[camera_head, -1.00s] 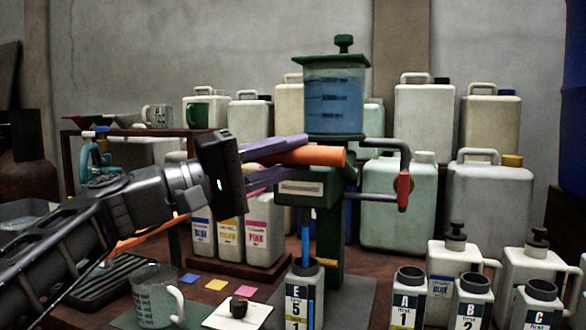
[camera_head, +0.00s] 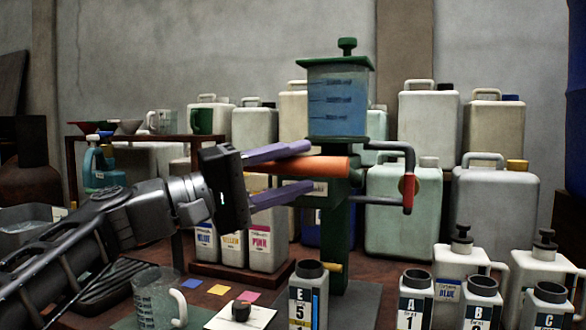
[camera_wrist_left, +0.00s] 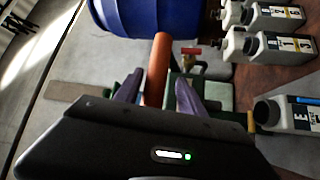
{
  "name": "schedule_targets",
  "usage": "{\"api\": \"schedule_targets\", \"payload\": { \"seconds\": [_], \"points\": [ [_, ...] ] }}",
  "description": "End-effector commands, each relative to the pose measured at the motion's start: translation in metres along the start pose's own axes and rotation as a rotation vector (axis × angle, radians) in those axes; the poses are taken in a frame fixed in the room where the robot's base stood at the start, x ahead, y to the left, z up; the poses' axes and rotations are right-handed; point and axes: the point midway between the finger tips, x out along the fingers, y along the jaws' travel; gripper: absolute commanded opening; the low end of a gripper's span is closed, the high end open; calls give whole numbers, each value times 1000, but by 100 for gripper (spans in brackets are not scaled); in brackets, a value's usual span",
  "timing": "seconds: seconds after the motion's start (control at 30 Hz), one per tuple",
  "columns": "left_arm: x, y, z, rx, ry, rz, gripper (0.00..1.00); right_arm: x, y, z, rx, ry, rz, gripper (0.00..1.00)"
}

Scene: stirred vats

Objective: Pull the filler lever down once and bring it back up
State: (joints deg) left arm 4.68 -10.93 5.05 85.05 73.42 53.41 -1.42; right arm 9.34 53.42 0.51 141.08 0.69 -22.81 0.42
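The filler is a green stand with a clear tank (camera_head: 338,102) of blue liquid. Its orange lever (camera_head: 328,166) lies about level below the tank, pointing left; it also shows in the left wrist view (camera_wrist_left: 159,65). My left gripper (camera_head: 311,168) has its purple fingers above and below the lever. The fingers are open, with narrow gaps beside the lever in the wrist view. Bottle E (camera_head: 300,300) stands upright under the filler, with a blue strip on its side and no stream falling into it. My right gripper is in neither view.
Bottles A (camera_head: 413,300), B (camera_head: 482,310) and C (camera_head: 548,312) stand at the right. A red-handled bent pipe (camera_head: 408,187) juts from the filler's right. A clear mug (camera_head: 155,302) stands at front left. Large jugs line the back.

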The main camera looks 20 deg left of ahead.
Motion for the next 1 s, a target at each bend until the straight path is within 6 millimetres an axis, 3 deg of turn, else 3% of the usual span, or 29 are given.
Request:
{"api": "schedule_targets", "payload": {
  "seconds": [0.37, 0.8, 1.0],
  "points": [
    [-8, 3, 0, 3, 2, 3, 48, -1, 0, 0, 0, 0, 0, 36],
    [-71, 2, 0, 1, 1, 2, 48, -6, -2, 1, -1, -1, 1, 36],
    [-79, 1, 0, 2, -1, 2, 48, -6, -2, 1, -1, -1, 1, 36]
  ]
}}
